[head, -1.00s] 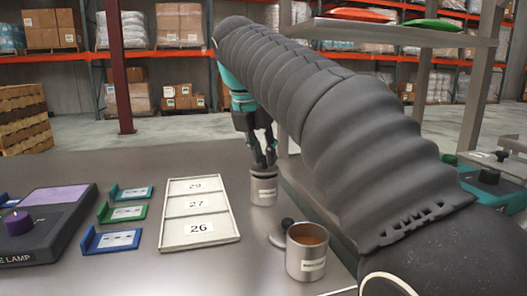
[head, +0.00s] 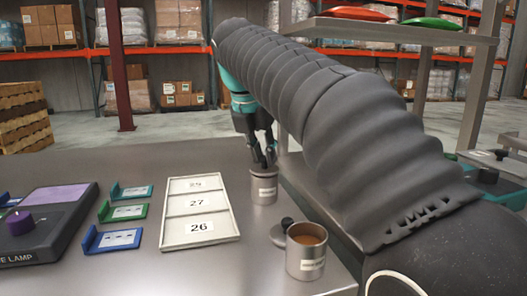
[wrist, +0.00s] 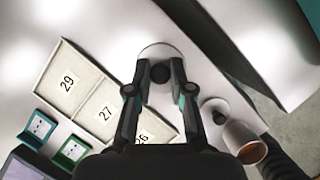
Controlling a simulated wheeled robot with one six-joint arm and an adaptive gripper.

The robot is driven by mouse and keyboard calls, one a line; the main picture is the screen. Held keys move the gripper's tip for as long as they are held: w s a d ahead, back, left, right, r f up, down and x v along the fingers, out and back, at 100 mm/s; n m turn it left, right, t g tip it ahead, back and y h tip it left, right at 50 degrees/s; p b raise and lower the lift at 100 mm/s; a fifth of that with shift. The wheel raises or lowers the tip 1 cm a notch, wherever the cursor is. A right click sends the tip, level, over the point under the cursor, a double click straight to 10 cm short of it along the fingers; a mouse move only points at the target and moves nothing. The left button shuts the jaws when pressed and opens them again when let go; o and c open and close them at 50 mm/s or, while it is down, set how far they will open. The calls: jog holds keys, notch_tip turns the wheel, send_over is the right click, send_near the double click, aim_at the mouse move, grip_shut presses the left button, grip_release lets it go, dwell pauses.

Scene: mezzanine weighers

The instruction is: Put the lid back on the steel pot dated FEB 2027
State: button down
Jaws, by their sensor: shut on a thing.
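A far steel pot (head: 263,191) stands upright beside the number tray, with a pale label too small to read. My gripper (head: 264,164) points down over it, shut on the dark knob (wrist: 160,72) of its round lid (wrist: 158,50). The lid appears to be at the pot's rim; I cannot tell whether it is fully seated. A nearer steel pot (head: 306,258) is open and holds something brown; its label is also unreadable. A loose lid (head: 279,233) with a dark knob lies on the table just behind and left of it. Both also show in the wrist view, the open pot (wrist: 240,137) and loose lid (wrist: 213,108).
A pale tray (head: 163,222) with cards 29, 27 and 26 lies left of the pots. Blue and green card holders (head: 124,212) and a lamp box (head: 62,240) with a purple knob are further left. A metal shelf (head: 400,33) rises on the right, close to my arm.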

dwell(0.3)
jog(key=shift+c, duration=2.4)
grip_release()
jog(key=shift+r, duration=0.1)
jog(key=shift+r, duration=3.4)
jog(key=shift+c, duration=0.5)
grip_shut()
